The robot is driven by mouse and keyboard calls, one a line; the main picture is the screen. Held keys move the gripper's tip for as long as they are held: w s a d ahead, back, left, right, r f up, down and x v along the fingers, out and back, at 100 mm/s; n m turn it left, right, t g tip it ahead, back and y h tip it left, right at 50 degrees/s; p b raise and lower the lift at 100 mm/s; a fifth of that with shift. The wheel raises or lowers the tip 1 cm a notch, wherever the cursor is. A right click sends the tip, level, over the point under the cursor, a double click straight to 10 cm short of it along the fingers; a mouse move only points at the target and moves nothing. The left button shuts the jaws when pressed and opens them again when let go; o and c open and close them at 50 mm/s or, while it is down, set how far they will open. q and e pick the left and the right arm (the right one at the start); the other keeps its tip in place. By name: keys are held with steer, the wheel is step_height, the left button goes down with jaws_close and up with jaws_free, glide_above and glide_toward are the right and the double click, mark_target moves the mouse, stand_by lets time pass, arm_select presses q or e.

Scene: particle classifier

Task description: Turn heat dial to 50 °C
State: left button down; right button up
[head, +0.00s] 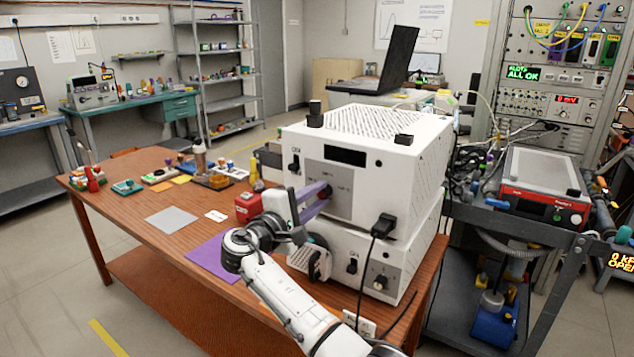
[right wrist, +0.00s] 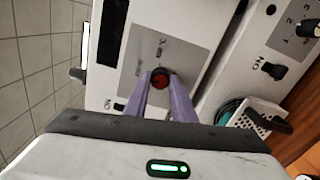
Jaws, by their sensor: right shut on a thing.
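My right gripper (head: 322,193) reaches the grey front panel (head: 342,182) of the upper white instrument (head: 405,165). In the right wrist view its two purple fingers (right wrist: 161,88) are shut on a small round dial (right wrist: 160,79) with a dark rim and red face, one finger on each side. The dial's pointer is not readable. Small printed marks stand around it on the panel, too tilted and small to read surely. My left gripper is in neither view.
A lower white instrument (head: 345,275) with a black switch and knob stands under the upper one. A black plug with a cable (head: 383,226) hangs at its right. A red box (head: 248,207) and a purple mat (head: 208,254) lie on the wooden table (head: 150,205) at the left.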

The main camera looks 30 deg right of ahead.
steer(key=n+p, duration=0.2)
steer(key=n, duration=0.1)
steer(key=shift+r, duration=0.2)
steer(key=n+p, duration=0.1)
steer(key=n, duration=0.1)
steer(key=shift+f+n+p, duration=0.15)
steer(key=shift+n+p, duration=0.15)
steer(key=shift+p, duration=0.05)
steer(key=n, duration=0.4)
steer(key=shift+f, duration=0.15)
steer(key=shift+n, duration=0.3)
steer(key=o, duration=1.1)
steer(key=shift+c, duration=0.2)
steer(key=shift+a, duration=0.1)
